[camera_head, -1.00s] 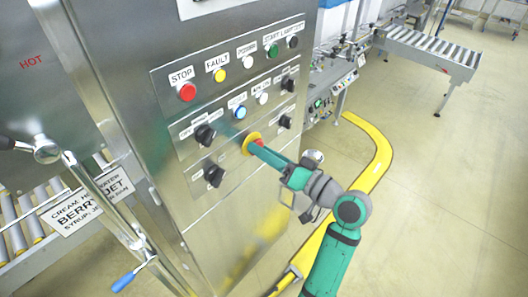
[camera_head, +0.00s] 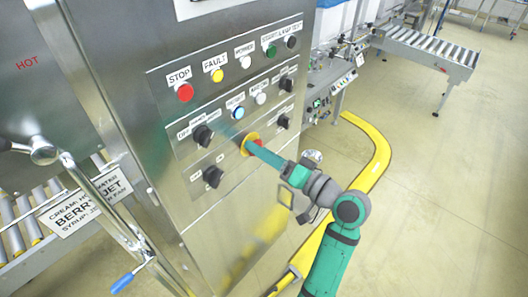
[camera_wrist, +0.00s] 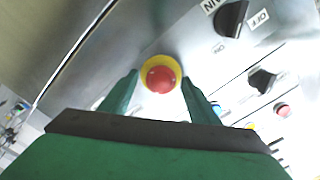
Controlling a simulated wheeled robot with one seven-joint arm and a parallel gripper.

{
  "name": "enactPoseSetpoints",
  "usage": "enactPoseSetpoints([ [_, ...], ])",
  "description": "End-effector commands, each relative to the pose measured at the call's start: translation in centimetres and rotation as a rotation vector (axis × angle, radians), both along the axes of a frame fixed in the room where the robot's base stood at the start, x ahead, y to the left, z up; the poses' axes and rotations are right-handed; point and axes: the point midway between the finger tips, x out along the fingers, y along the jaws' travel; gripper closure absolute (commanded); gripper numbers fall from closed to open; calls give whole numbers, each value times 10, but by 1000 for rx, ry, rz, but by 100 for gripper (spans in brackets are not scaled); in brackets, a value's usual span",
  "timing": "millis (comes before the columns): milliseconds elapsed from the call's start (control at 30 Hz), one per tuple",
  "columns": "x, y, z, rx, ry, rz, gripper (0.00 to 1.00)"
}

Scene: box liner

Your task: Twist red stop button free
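The red mushroom-shaped stop button (camera_wrist: 160,79) sits on a yellow round collar on the steel panel; its red cap faces the wrist camera. In the head view its yellow collar (camera_head: 248,141) shows at the tip of my arm, with the red part mostly covered. My gripper (camera_wrist: 160,82) points at the panel with its two green fingers apart, one on each side of the button. Gaps show between the fingers and the cap in the wrist view. I cannot tell how far the fingertips reach in depth.
A flat red button (camera_head: 185,92) under a STOP label is at the panel's upper left. Black rotary knobs (camera_head: 203,135) and small coloured lamps surround the button. A steel door handle (camera_head: 95,195) is at the left. A yellow floor stripe (camera_head: 374,170) and open floor lie right.

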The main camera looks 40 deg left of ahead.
Motion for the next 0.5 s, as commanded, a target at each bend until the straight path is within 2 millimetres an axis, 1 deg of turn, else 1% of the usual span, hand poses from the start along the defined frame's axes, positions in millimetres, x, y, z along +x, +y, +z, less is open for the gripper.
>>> enactPoseSetpoints([
  [167, -1, 1, 1, 1, -1, 3, 45],
  [267, -1, -4, 0, 1, -1, 2, 45],
  [367, -1, -17, 1, 2, 0, -1, 45],
  [500, -2, -44, 0, 1, 0, -6, 45],
])
